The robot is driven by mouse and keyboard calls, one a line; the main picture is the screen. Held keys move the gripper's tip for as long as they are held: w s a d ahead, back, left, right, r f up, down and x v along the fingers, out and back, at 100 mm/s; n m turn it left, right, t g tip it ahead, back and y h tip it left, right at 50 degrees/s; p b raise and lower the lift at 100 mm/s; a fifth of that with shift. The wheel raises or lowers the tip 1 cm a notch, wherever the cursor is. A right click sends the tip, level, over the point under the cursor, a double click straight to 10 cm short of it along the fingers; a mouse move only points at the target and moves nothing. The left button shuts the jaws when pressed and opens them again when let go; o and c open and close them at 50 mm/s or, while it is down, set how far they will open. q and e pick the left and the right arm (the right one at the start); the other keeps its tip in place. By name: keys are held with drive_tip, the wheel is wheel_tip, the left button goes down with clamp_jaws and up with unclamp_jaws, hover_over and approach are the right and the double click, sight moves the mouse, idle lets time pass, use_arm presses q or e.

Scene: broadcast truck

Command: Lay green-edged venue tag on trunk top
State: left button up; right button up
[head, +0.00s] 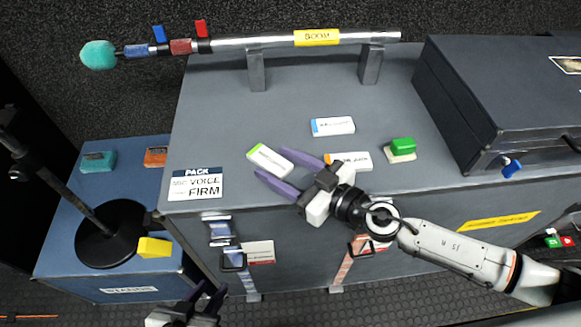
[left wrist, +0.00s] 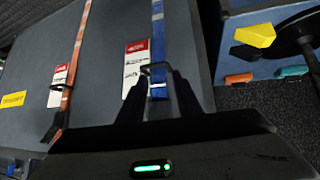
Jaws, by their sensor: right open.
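The green-edged venue tag (head: 262,156) is a white tag with a green left end. It appears to lie flat on the top of the big blue-grey trunk (head: 210,125), near its front edge. My right gripper (head: 271,162) is open, its purple fingers reaching over the trunk top on either side of the tag's right part; I cannot tell whether they touch it. My left gripper (head: 206,291) is open and empty, low in front of the trunk. In the left wrist view its dark fingers (left wrist: 157,85) stand apart before the trunk's front, with a strap buckle seen between them.
On the trunk top are a blue-edged tag (head: 333,126), an orange-edged tag (head: 352,162), a green block (head: 402,146), a PACK card (head: 197,184), a boom pole (head: 270,41) and a black case (head: 460,110). A lower blue box (head: 70,240) bears a stand.

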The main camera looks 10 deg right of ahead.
drive_tip(key=shift+s+r, duration=0.1)
drive_tip(key=shift+r, duration=0.15)
drive_tip(key=b+v, duration=0.1)
drive_tip(key=v, duration=0.2)
drive_tip(key=b+v, duration=0.1)
drive_tip(key=v, duration=0.3)
drive_tip(key=b+v, duration=0.1)
drive_tip(key=v, duration=0.2)
drive_tip(key=shift+s+d+f+b, duration=0.25)
drive_tip(key=shift+d+b, duration=0.05)
drive_tip(key=shift+d, duration=0.05)
use_arm(q)
drive_tip(key=shift+w+d+f, duration=0.15)
drive_tip(key=shift+f, duration=0.45)
drive_tip(key=shift+w+d+f, duration=0.1)
drive_tip(key=shift+f, duration=0.45)
use_arm(e)
drive_tip(key=shift+s+d+r, duration=0.3)
drive_tip(key=shift+s+d, duration=0.05)
use_arm(q)
drive_tip(key=shift+s+f, duration=0.15)
drive_tip(key=shift+s, duration=0.15)
drive_tip(key=shift+w, duration=0.35)
